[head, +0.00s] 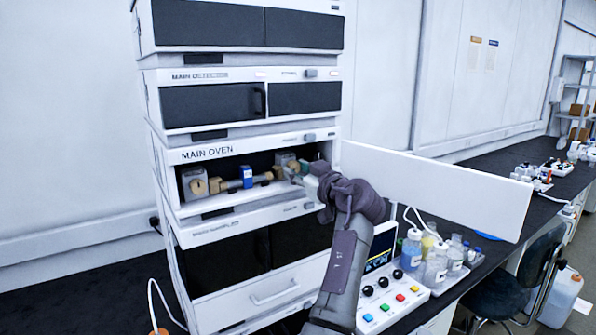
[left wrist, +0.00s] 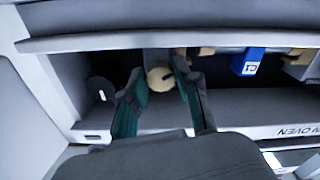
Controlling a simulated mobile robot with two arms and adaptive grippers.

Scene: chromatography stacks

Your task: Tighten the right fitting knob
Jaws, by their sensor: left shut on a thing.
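The open compartment marked MAIN OVEN (head: 207,153) holds a column with a blue tag (head: 247,177) between two fittings. The left fitting (head: 194,184) is a grey block with a tan knob. The right fitting block (head: 285,160) shows behind my left gripper (head: 303,178), which reaches in from the front right. In the left wrist view, the right fitting knob (left wrist: 160,78) is round and tan with a dark mark. My left gripper's green-edged fingers (left wrist: 160,92) are shut on it, one on each side. In the head view the gripper mostly hides this knob. My right gripper is not in view.
The white oven door (head: 440,190) stands open to the right, close to my left arm. Below it are a control box with coloured buttons (head: 385,300) and several bottles (head: 436,262) on the bench. In the left wrist view the blue tag (left wrist: 248,62) hangs right of the knob.

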